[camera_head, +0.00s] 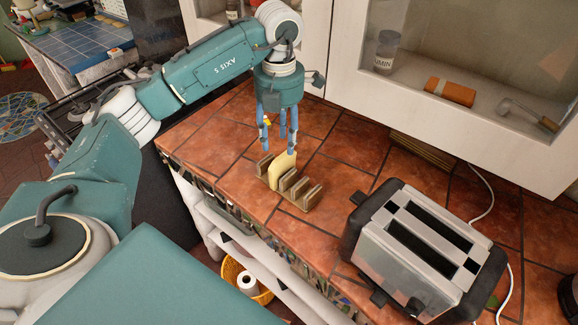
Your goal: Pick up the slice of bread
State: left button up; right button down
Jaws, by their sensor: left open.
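The slice of bread (281,168) stands upright in a slot of the wooden rack (310,193) on the tiled counter. It is pale yellow and its top edge sticks up above the rack. My left gripper (279,146) points down just above the rack. Its blue fingers are apart, with the right fingertip near the top of the bread and the left one near the rack's left end. I cannot tell whether a finger touches the bread. My right gripper is not in the view.
A silver and black toaster (414,255) stands on the counter to the right of the rack. A white wall cabinet (345,55) hangs behind, close to my left wrist. A yellow basket (231,272) sits on a shelf below the counter. Bare tiles (215,140) lie left of the rack.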

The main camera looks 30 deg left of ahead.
aim_at(281, 155)
pick_arm(q)
jog(key=shift+s+a+f+p, duration=0.1)
jog(key=shift+f+p, duration=0.1)
jog(key=shift+f, duration=0.4)
jog(key=shift+a+f+p, duration=0.1)
jog(key=shift+f+p, duration=0.05)
jog(key=shift+f, duration=0.45)
jog(key=f, duration=0.1)
jog(key=f+p, duration=0.1)
jog(key=f, duration=0.1)
jog(key=f+p, duration=0.1)
jog(key=shift+w+d+f, duration=0.15)
jog(key=shift+w+d, duration=0.1)
jog(key=shift+w, duration=0.05)
jog(key=shift+a+f, duration=0.1)
jog(key=shift+f, duration=0.25)
jog(key=shift+c, duration=0.8)
jog(key=c, duration=0.7)
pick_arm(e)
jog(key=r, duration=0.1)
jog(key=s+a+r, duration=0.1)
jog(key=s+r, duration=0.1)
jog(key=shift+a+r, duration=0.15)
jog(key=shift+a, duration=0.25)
